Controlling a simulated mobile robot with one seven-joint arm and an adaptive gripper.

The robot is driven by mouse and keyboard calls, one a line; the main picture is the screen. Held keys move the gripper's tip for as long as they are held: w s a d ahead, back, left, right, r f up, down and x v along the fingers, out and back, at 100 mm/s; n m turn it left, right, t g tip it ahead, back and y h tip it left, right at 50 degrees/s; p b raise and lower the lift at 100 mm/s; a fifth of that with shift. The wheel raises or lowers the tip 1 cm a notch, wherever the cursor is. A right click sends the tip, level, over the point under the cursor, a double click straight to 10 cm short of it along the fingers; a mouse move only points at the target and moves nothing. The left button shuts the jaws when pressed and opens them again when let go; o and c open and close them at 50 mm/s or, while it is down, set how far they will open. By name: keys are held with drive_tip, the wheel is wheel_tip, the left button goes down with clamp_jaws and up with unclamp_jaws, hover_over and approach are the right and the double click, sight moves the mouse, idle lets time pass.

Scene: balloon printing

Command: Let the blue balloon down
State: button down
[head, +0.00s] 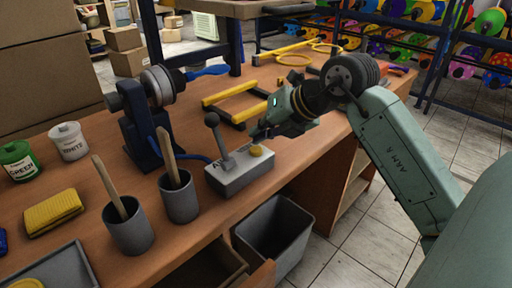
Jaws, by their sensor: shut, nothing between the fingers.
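A small blue balloon (207,71), looking limp and flat, sticks out to the right from the nozzle of the dark inflating stand (146,125) on the bench. A blue hose (190,156) runs behind the box. My gripper (260,136) comes in from the right and is shut and empty. Its tips are just above and behind the button; whether they touch it I cannot tell.
A yellow-barred frame (233,94) lies behind my gripper. A grey bin (274,238) sits below the bench edge.

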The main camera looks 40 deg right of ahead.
sight(259, 147)
drive_tip(key=shift+r+p, duration=1.15)
drive_tip(key=shift+r, duration=1.35)
